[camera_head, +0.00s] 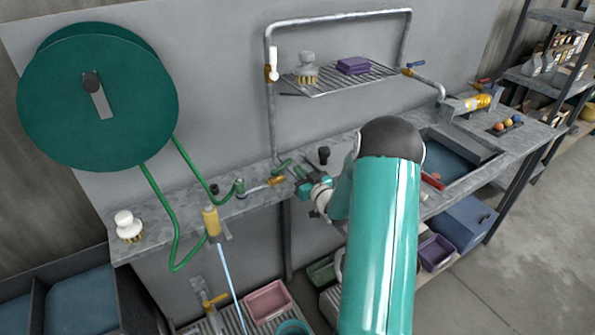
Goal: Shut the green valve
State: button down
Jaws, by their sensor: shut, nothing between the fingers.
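The green valve (283,167) is on the pipe along the back of the grey counter, with its green lever sticking up at a slant beside a brass body (277,181). My gripper (301,178) is shut and empty, just right of the lever. The gap between them is very small, and I cannot tell if they touch. A green hose (158,200) runs from the counter fitting to a large green reel (97,97). A yellow spray nozzle (210,221) hangs at the counter's front edge, with a pale blue stream (231,285) running down from it.
A wire shelf (340,80) holds a brush (307,68) and purple sponges (353,65). Other valves have white (274,62) and blue (416,64) levers. A sink (452,158) lies right of my arm. Another brush (128,226) stands on the counter's left end. A pink tub (269,301) is below.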

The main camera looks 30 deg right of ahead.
jog(key=s, duration=1.1)
jog(key=shift+s+a, duration=0.15)
jog(key=shift+a, duration=0.15)
